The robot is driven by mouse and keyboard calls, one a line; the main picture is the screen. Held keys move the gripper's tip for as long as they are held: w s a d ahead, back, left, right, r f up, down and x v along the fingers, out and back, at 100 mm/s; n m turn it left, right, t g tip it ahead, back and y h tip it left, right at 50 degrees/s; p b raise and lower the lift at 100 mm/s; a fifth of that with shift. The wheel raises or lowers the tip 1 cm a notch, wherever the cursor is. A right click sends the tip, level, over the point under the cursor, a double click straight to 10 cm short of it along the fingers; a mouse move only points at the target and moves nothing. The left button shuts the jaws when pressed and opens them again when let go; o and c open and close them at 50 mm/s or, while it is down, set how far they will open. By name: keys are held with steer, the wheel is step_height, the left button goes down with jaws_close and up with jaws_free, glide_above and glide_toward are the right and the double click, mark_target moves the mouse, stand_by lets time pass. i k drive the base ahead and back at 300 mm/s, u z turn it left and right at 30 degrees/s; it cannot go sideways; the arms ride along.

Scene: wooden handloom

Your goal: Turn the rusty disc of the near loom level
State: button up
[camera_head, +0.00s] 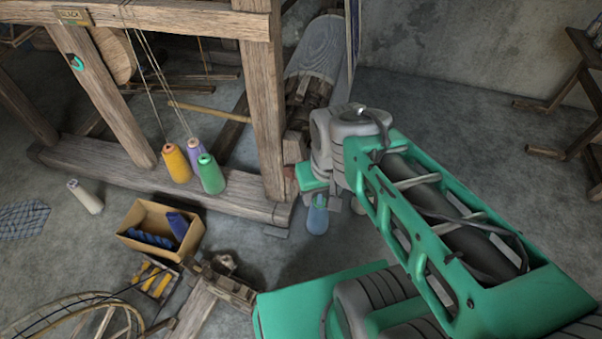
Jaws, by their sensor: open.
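The near wooden loom (160,182) fills the upper left, with a thick right post (262,110) and a cloth roll (318,48) behind it. I cannot make out the rusty disc clearly; part of the loom's right side is hidden behind my wrist. A small reddish patch (291,190) shows low beside the right post. My arm reaches in from the lower right. My gripper (322,198) is small in the picture, just right of the post's foot, and open. I see nothing held in it. I cannot tell whether it touches the loom.
Orange (176,165), purple and green cones stand on the loom's lower beam. A cardboard box (147,219), a white cone (86,197), a wooden stand (205,298) and a spoked wheel (85,318) are on the floor. A pale blue object (317,220) is below my gripper.

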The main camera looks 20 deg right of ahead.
mark_target(288, 169)
steer(key=u, duration=0.55)
steer(key=k, duration=1.3)
steer(key=u, duration=1)
steer(key=i, duration=1.25)
steer(key=z, duration=0.3)
